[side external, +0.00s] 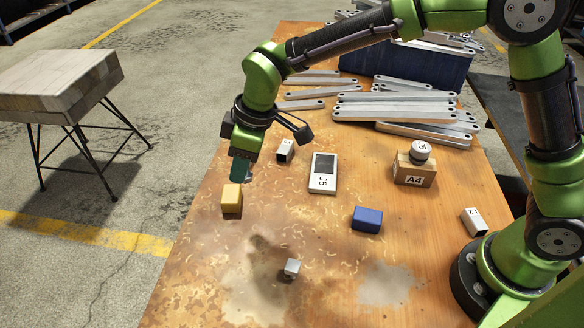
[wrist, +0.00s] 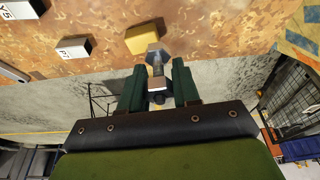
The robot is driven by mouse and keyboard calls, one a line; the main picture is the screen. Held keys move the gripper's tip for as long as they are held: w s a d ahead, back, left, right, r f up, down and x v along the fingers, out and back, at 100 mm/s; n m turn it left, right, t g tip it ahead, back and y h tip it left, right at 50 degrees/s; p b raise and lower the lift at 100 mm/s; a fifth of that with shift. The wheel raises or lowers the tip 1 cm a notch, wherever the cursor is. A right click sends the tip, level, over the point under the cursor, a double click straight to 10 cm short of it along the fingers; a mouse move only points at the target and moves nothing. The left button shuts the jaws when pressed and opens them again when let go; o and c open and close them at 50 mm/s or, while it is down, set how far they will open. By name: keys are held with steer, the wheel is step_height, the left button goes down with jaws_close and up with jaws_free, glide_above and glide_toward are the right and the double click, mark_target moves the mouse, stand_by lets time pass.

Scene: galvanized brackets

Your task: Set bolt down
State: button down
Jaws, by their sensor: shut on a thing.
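My gripper (side external: 241,178) is over the left part of the wooden table, close to the yellow block (side external: 232,198). In the wrist view its two green fingers (wrist: 157,87) are closed on a grey metal bolt (wrist: 157,60). The bolt's wide hexagonal head points away from the wrist, and its shank runs back between the fingers. The head appears next to the yellow block (wrist: 142,39) in the wrist view; I cannot tell whether they touch. In the side view the bolt is mostly hidden by the fingers.
Several metal brackets (side external: 395,107) lie at the back. Bare surface lies front left.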

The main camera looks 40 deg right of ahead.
steer(key=s+d+f+n, duration=0.3)
steer(key=s+d+f, duration=0.1)
steer(key=s, duration=0.5)
steer(key=shift+n+g+y, duration=0.3)
steer(key=shift+n+g, duration=0.1)
steer(key=shift+w+f, duration=0.15)
steer(key=shift+f, duration=1.75)
steer(key=shift+w+f, duration=0.15)
steer(key=shift+f, duration=1.75)
steer(key=shift+f, duration=0.1)
steer(key=c, duration=0.8)
jaws_free()
